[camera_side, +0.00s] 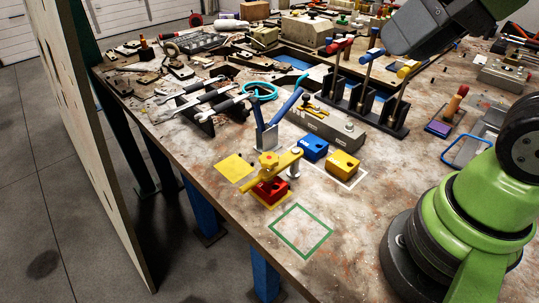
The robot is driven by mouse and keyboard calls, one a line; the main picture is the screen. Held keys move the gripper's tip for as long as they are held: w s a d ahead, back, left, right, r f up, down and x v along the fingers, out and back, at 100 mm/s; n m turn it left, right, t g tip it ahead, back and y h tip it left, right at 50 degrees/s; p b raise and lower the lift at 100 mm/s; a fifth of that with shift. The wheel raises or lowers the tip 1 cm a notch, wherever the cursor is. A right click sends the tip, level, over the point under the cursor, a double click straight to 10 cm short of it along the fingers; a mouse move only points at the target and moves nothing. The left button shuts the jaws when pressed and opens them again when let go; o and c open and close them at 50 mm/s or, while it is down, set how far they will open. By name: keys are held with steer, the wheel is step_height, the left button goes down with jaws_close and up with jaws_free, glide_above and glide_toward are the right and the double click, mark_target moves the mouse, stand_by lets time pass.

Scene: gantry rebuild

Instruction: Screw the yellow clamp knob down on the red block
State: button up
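The red block (271,189) sits near the table's front left edge on a yellow-marked patch. A yellow clamp bar (285,169) lies across above it, running from lower left to a grey post (293,168) at the right. A small orange-looking knob (268,159) stands on the bar above the block. Whether the clamp presses on the block is too small to tell. My gripper (390,42) is at the top right, high and well away from the clamp, near the upright handled tools. Its fingertips do not show clearly, so its opening cannot be told.
A dark rack (362,117) holds upright tools with red, blue and yellow handles. A blue block (314,148) and a yellow block (343,164) lie right of the clamp. A blue-handled tool (268,132) stands behind it. A green-outlined square (301,231) in front is empty.

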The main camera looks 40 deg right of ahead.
steer(key=shift+o, duration=1.3)
steer(key=w+n, duration=0.1)
steer(key=n, duration=0.2)
steer(key=w+n+g, duration=0.1)
steer(key=w+n, duration=0.1)
steer(key=n, duration=0.1)
steer(key=w+a+n+g, duration=0.1)
steer(key=w+n, duration=0.1)
steer(key=n, duration=0.1)
steer(key=shift+f, duration=0.35)
steer(key=n+g+h, duration=0.2)
steer(key=n+g, duration=0.3)
steer(key=n, duration=2)
glide_above(270, 159)
step_height(270, 159, down, 13)
step_height(270, 159, down, 9)
steer(key=shift+f, duration=0.1)
steer(key=c, duration=0.8)
